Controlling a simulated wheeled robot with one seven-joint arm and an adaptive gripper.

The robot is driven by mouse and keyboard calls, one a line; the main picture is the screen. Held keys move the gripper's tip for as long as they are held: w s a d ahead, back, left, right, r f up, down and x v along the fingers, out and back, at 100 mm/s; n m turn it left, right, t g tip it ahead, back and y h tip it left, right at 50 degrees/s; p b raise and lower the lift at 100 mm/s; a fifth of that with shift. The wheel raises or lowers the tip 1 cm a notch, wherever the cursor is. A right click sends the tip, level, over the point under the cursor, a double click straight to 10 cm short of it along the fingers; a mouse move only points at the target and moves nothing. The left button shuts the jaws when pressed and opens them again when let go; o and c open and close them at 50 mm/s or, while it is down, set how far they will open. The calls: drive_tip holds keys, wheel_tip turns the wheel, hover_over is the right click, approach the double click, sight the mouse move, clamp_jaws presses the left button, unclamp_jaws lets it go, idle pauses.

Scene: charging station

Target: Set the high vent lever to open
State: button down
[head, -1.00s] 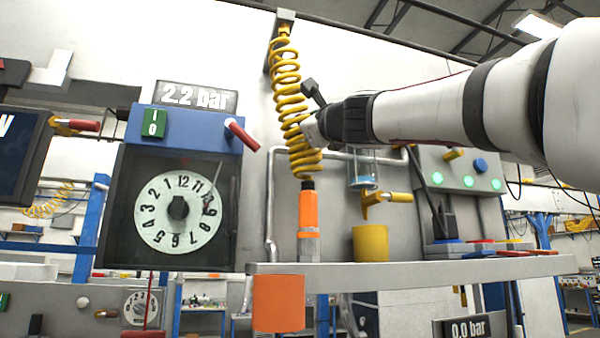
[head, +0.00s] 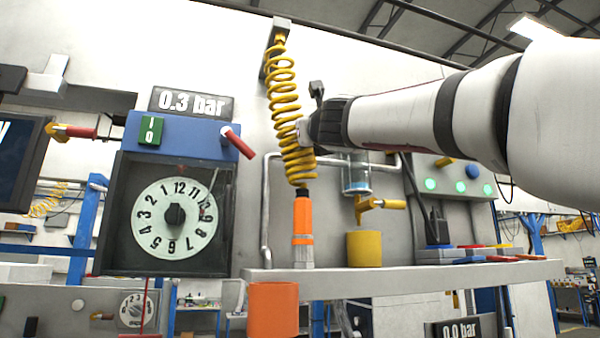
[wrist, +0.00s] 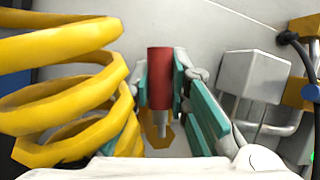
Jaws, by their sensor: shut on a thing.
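In the wrist view, a red lever handle (wrist: 160,78) stands between the teal pads of my gripper (wrist: 163,88), with a grey stem and a yellow part (wrist: 161,132) below it. My gripper is shut on this handle. In the head view, my gripper (head: 306,131) reaches in from the right behind the yellow coiled hose (head: 284,98). The fingers and held handle are hidden there, so I cannot tell the lever's exact angle. The display (head: 192,103) above the blue-topped gauge box (head: 183,140) reads 0.3 bar.
The coiled hose is close left of my gripper in the wrist view. A red handle (head: 238,143) sticks out of the gauge box. Below are an orange tool (head: 303,222), a yellow cup (head: 364,249) and a shelf (head: 400,282). A grey block (wrist: 252,76) is at right.

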drive_tip(key=shift+w+d+m+h+p, duration=0.2)
drive_tip(key=shift+m+h, duration=0.3)
drive_tip(key=shift+m, duration=0.45)
drive_tip(key=shift+w+d+m+h+p, duration=0.1)
drive_tip(key=shift+d+m+h+p, duration=0.15)
drive_tip(key=shift+m+h, duration=0.5)
drive_tip(key=shift+f+m, duration=0.1)
drive_tip(key=shift+m, duration=0.3)
drive_tip(key=c, duration=1.5)
unclamp_jaws()
drive_tip(key=shift+d, duration=0.1)
drive_tip(key=shift+s, duration=0.1)
drive_tip(key=v, duration=1.2)
